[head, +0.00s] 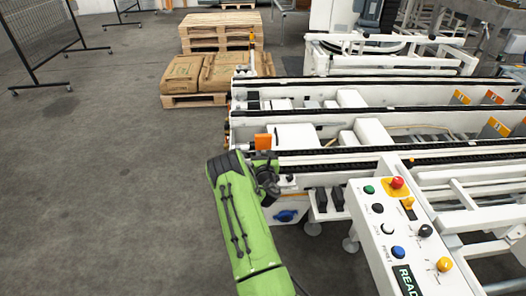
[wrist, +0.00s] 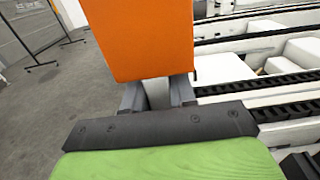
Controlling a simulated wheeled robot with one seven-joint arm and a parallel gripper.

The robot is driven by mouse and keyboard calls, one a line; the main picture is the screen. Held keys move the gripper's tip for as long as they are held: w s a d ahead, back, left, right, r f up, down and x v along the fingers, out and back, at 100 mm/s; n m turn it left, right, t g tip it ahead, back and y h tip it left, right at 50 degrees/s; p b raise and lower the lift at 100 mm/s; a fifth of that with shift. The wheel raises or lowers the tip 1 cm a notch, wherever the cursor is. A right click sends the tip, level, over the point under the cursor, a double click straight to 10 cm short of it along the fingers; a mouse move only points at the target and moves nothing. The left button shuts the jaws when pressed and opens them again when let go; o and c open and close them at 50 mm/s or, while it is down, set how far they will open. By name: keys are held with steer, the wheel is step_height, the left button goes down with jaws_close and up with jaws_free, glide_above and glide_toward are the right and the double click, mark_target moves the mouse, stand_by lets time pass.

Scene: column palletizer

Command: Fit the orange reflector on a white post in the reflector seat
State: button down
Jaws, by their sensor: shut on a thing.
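The orange reflector (head: 263,141) is upright at the near end of the conveyor in the head view, just above my gripper (head: 266,163). In the wrist view the orange reflector (wrist: 140,38) fills the upper middle. A short part of its white post (wrist: 157,95) shows below it, between the two fingers of my gripper (wrist: 158,92). My gripper is shut on the post. I cannot make out the reflector seat; the arm and reflector cover that corner of the conveyor. I cannot tell whether the post's foot touches anything.
The white conveyor (head: 330,113) with dark chains extends to the right. A control panel (head: 390,228) with coloured buttons stands at the lower right. A pallet with brown sacks (head: 183,76) and stacked pallets (head: 221,29) are behind. The floor at left is clear, apart from mesh fences (head: 38,32).

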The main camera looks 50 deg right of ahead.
steer(key=shift+f+b, duration=0.6)
steer(key=shift+b, duration=0.25)
stand_by(0.3)
steer(key=c, duration=0.8)
jaws_free()
steer(key=shift+c, duration=0.2)
